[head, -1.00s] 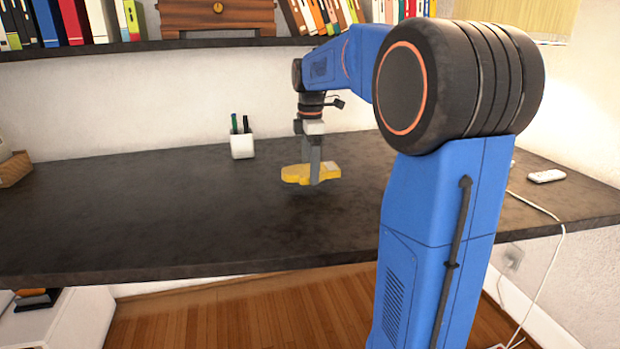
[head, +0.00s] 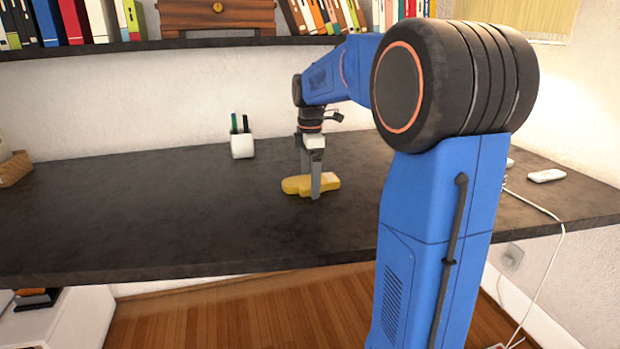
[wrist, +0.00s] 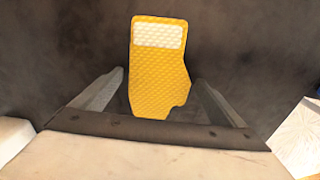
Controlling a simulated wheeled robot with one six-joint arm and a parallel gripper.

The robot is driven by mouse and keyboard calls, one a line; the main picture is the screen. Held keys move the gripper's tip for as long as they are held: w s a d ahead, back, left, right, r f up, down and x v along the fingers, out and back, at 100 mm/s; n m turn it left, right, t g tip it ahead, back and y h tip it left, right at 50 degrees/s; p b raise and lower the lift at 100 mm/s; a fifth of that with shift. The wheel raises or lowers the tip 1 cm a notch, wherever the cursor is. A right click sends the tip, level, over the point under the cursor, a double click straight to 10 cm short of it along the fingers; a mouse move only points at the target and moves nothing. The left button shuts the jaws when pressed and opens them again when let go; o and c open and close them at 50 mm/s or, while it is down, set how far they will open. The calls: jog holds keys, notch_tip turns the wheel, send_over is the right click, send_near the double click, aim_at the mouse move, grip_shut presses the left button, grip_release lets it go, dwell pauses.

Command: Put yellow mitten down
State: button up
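The yellow mitten (head: 296,185), with a white cuff patch, lies on the dark desk (head: 150,215). My gripper (head: 310,182) points down over it, with one finger in front of the mitten and the other partly hidden behind it. My gripper (wrist: 160,80) is open around the mitten.
A white pen cup (head: 242,147) stands behind and left of the mitten. A white remote (head: 546,175) and a cable (head: 535,206) lie at the right. A shelf with books (head: 75,22) hangs above. The left of the desk is mostly clear.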

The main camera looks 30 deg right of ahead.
notch_tip(320, 180, up, 12)
jog(key=shift+r, duration=0.15)
dwell(0.5)
jog(key=shift+s, duration=0.25)
